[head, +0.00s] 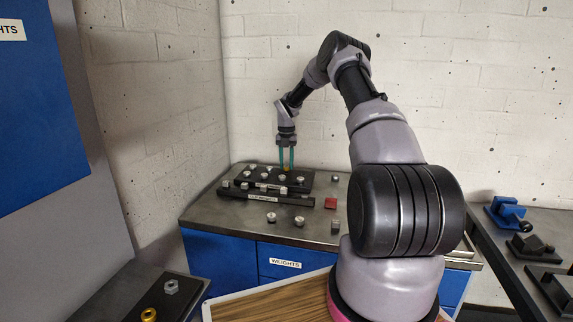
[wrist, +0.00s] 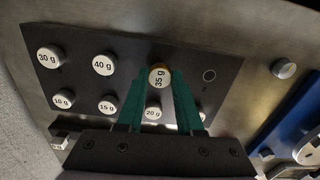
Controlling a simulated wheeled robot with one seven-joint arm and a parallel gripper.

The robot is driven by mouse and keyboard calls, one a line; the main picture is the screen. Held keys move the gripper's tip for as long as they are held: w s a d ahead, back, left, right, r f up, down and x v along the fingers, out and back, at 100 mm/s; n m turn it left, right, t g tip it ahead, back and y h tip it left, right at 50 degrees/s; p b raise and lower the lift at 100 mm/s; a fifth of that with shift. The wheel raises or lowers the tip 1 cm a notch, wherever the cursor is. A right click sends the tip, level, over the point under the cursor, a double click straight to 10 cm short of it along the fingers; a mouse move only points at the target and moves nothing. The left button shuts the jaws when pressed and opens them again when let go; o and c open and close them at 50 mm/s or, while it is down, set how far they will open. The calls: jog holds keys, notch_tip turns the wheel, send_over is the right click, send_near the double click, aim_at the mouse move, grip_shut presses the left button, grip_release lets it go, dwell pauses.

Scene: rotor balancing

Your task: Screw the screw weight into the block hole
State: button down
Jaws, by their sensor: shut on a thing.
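My gripper (head: 286,165) reaches down over a dark weight board on the bench. In the wrist view its two teal fingers (wrist: 160,88) are shut on a screw weight (wrist: 159,77) with a white top marked "35 g" and a yellowish side. Whether this weight still touches the board (wrist: 219,96) or is raised cannot be told. No block hole can be made out for certain in either view.
A red block (head: 330,203) and loose weights (head: 271,217) are on the bench (head: 213,218). Fixtures (head: 507,213) stand at right.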

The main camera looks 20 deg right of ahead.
jog(key=shift+n, duration=1)
jog(key=shift+n, duration=0.5)
jog(key=shift+s+f+n, duration=0.1)
jog(key=shift+f+n, duration=0.15)
jog(key=shift+n, duration=0.25)
jog(key=shift+r, duration=0.25)
jog(key=shift+f, duration=0.45)
